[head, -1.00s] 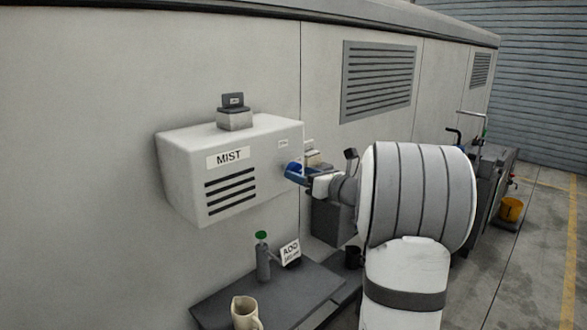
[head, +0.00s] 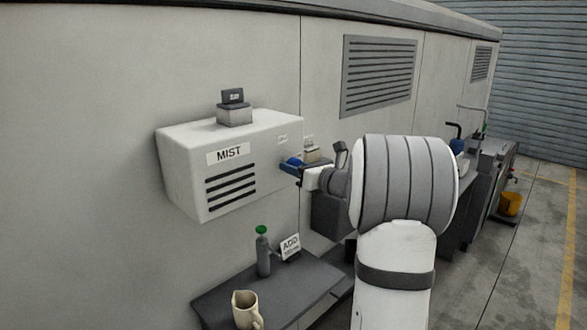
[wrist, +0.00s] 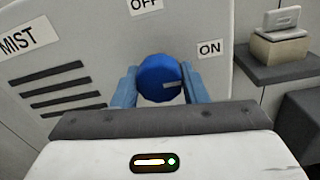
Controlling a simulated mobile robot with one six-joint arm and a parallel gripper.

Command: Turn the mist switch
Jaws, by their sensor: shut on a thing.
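The white mist box (head: 185,170), labelled MIST with dark slots, is fixed to the wall. A round blue knob (wrist: 159,77) on its face shows between the two blue fingers of my gripper (wrist: 160,84). The fingers are shut on the knob, one on each side. A small pale mark on the knob lies on its right side, pointing roughly right. The OFF label (wrist: 145,6) is above the knob and the ON label (wrist: 210,48) is to its upper right. In the head view my gripper (head: 292,166) is at the box's right side, and the knob is mostly hidden.
A dark shelf (head: 225,287) below the box holds a grey bottle with a green top (head: 263,252), a small ADD sign (head: 290,246) and a cream jug (head: 245,309). A small device (head: 233,105) sits on top of the box. A yellow bucket (head: 510,204) stands far right.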

